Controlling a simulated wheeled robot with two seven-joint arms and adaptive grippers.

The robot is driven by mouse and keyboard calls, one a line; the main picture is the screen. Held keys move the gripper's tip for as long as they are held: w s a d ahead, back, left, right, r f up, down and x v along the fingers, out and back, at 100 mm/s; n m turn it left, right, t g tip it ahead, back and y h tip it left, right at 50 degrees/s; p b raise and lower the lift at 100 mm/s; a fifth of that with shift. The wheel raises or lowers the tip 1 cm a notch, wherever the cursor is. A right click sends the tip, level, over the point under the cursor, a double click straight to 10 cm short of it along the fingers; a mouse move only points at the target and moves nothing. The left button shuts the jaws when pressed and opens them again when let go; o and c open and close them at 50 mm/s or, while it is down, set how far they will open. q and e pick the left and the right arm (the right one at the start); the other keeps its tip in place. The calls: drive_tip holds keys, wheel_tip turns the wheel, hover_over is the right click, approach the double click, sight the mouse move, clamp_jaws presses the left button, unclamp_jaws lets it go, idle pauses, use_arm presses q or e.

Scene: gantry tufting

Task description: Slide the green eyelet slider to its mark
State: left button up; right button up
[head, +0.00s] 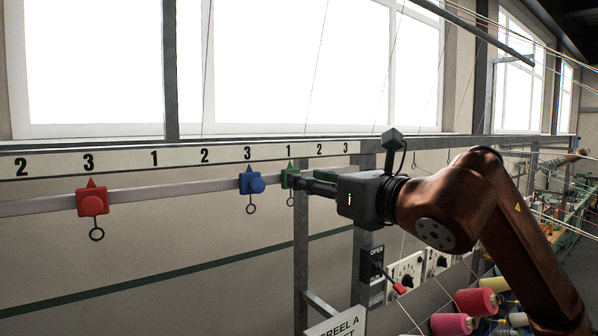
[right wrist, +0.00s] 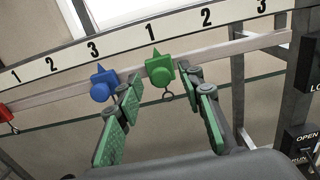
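The green eyelet slider (head: 291,178) sits on the pale rail, its pointer up under a mark 1; an eyelet ring hangs below it. In the right wrist view the slider (right wrist: 160,72) shows whole, just beyond the fingertips. My right gripper (head: 308,184) reaches in from the right and partly covers the slider in the head view. In the right wrist view my right gripper (right wrist: 167,92) is open, its two green-padded fingers apart with nothing visible held between them. Contact with the slider cannot be told. My left gripper is not in view.
The number strip (head: 120,161) runs above the rail (head: 165,191). A blue slider (head: 251,183) sits close left of the green one, under a 3. A red slider (head: 92,202) is farther left. Right of the green slider the rail (right wrist: 225,47) is clear up to a grey post.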

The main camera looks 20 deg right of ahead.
drive_tip(key=p+x, duration=0.1)
drive_tip(key=x, duration=0.2)
drive_tip(key=shift+w+a, duration=0.15)
drive_tip(key=shift+w, duration=0.25)
drive_tip(key=c, duration=0.9)
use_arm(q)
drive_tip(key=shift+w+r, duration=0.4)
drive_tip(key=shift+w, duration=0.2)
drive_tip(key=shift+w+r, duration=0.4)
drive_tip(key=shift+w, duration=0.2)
use_arm(e)
clamp_jaws()
